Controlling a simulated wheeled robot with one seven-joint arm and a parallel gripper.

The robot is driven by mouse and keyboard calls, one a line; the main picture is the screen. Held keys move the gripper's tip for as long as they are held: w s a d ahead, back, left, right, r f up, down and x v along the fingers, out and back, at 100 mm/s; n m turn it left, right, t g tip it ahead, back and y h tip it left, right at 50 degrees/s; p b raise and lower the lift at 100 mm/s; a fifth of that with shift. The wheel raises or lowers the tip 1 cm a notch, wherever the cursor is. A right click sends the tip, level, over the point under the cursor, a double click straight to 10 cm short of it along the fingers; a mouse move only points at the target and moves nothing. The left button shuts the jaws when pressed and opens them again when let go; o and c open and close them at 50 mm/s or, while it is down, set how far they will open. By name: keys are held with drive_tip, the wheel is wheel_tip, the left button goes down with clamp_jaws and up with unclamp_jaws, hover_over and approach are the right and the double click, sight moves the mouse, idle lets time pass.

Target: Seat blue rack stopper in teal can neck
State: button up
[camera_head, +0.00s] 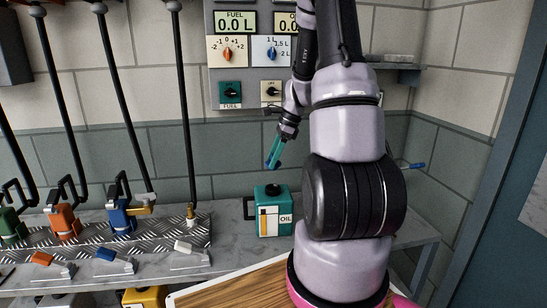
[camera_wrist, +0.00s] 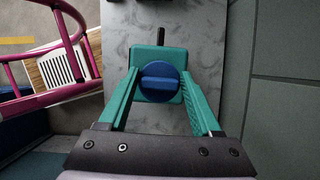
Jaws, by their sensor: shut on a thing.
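The teal can (camera_head: 272,222) with an OIL label stands upright on the grey bench, its dark neck (camera_head: 272,188) on top. My gripper (camera_head: 273,158) hangs above the can, apart from it, with teal fingers pointing down. In the wrist view my gripper (camera_wrist: 160,88) is shut on the round blue stopper (camera_wrist: 160,82) between its fingertips. The can's teal top (camera_wrist: 158,55) shows behind and below the stopper, with the neck hidden by it. In the head view the stopper is small and hard to make out at the fingertips.
Green, orange and blue nozzles (camera_head: 122,219) stand on a tread-plate rack (camera_head: 185,236) at the left. Orange, blue and white wedge-shaped pieces lie along its front. A control panel (camera_head: 258,60) hangs on the wall behind. A pink-railed frame (camera_wrist: 68,50) shows left in the wrist view.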

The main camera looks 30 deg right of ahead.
drive_tip(key=shift+f, duration=2.8)
drive_tip(key=shift+f, duration=1.35)
drive_tip(key=o, duration=1.4)
drive_tip(key=v, duration=1)
drive_tip(key=shift+d+r, duration=0.1)
drive_tip(key=shift+r, duration=0.25)
